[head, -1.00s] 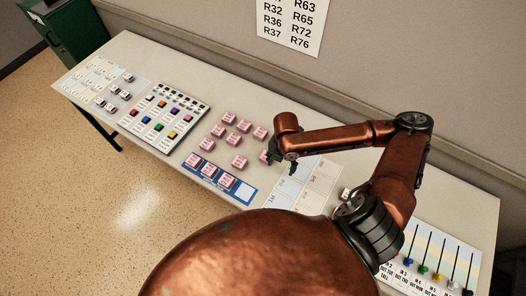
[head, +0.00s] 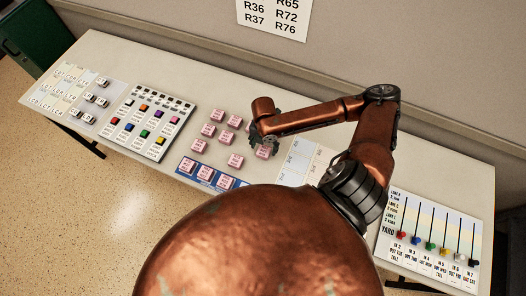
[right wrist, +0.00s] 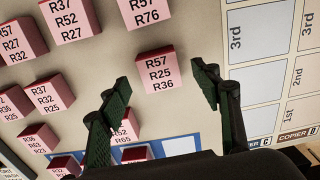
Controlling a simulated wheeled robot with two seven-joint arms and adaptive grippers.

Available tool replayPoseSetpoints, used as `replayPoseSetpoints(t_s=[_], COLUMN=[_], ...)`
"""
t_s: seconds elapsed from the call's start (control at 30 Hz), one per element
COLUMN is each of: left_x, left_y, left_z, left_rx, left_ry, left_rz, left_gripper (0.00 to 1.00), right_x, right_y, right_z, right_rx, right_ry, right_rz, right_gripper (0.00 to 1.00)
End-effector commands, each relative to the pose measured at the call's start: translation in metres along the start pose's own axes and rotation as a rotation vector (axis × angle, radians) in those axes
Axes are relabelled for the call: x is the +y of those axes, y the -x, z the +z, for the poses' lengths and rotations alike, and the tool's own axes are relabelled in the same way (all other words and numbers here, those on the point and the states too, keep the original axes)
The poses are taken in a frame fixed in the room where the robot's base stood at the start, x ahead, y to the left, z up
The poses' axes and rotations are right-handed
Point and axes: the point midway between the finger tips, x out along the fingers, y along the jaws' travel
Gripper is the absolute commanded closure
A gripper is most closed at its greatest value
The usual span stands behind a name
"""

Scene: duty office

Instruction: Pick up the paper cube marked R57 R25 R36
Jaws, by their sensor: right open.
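In the head view my right gripper (head: 262,142) hangs over the right side of the group of pink cubes. A pink cube (head: 264,152) shows just below it, probably the same one; its print is too small to read there. My left gripper is not in view.
Several other pink cubes (head: 208,130) lie close by, mostly left of it. A blue strip (head: 242,185) holding cubes runs along the front edge. A copier sheet (right wrist: 258,75) lies to the right. A button board (head: 148,118) and a slider board (head: 430,235) flank the area.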

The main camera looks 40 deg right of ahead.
Motion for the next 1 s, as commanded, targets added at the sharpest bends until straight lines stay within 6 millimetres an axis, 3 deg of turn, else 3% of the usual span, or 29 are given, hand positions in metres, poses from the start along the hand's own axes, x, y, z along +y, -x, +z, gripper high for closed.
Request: replayPoseSetpoints(t_s=[0.17, 0.43, 1.0], left_x=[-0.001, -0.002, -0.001], left_y=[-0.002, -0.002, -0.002], left_z=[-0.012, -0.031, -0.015], left_rx=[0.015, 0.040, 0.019], left_ry=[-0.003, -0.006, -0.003], left_rz=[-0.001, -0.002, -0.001], left_gripper=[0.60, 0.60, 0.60], right_x=[0.001, 0.001, 0.001], right_y=[-0.021, -0.024, -0.024], right_z=[-0.001, 0.000, 0.000], right_rx=[0.001, -0.001, 0.000], right_ry=[0.001, 0.004, 0.004], right_rz=[-0.001, 0.001, 0.000], right_gripper=[0.42, 0.42, 0.81])
